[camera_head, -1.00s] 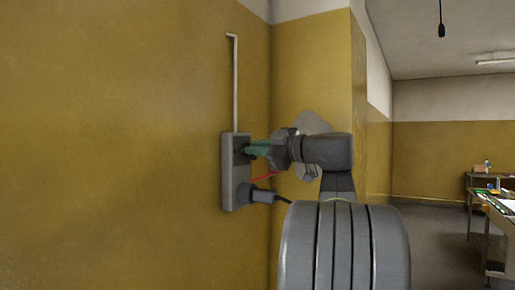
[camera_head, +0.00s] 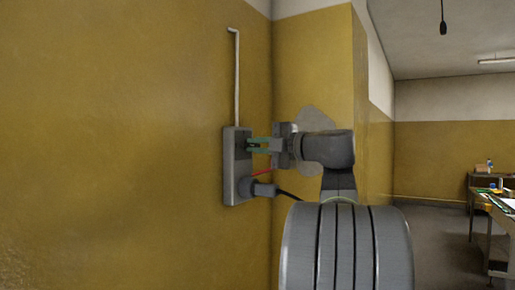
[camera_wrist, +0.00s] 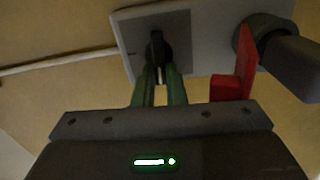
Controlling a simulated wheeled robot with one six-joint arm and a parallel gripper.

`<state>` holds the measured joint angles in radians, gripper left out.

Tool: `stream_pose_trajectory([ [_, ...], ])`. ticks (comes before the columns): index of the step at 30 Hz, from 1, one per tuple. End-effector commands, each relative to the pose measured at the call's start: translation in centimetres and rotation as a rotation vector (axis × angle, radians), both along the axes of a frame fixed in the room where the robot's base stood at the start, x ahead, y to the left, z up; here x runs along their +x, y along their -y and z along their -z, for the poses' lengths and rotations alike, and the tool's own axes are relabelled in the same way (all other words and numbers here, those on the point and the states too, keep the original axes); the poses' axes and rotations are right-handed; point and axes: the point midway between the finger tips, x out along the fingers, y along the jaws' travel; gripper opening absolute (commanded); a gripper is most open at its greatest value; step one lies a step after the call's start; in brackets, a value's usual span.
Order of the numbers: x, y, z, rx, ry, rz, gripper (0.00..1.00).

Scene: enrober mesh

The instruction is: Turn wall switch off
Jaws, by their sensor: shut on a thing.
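The wall switch is a grey box (camera_head: 230,185) on the yellow wall, with a black rotary knob (camera_wrist: 157,45) that shows in the wrist view. My gripper (camera_head: 250,145) reaches it from the right in the head view. Its green fingers are closed around the knob, as the wrist view of my gripper (camera_wrist: 159,75) shows. The knob points along the fingers in the wrist view. In the head view the knob is hidden by the dark front of the box and the fingertips.
A grey plug (camera_head: 258,189) with a black cable sits in the box below the knob. A red piece (camera_wrist: 233,80) stands between knob and plug. A thin conduit (camera_head: 236,80) runs up the wall. A wall corner is close behind; a table (camera_head: 496,215) stands far right.

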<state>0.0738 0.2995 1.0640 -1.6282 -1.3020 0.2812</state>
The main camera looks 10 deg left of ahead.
Motion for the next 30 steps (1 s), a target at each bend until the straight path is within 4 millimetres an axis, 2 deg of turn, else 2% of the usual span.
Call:
stream_pose_trajectory([
  [9, 0.05, 0.00, 0.29, -0.029, 0.070, 0.000, 0.00],
  [22, 0.05, 0.00, 0.30, -0.031, 0.076, 0.000, 0.00],
  [23, 0.05, 0.00, 0.31, -0.031, 0.076, 0.000, 0.17],
  [25, 0.05, 0.00, 0.29, -0.030, 0.075, 0.000, 0.30],
  [30, 0.04, 0.00, 0.22, -0.030, 0.075, 0.000, 0.33],
])
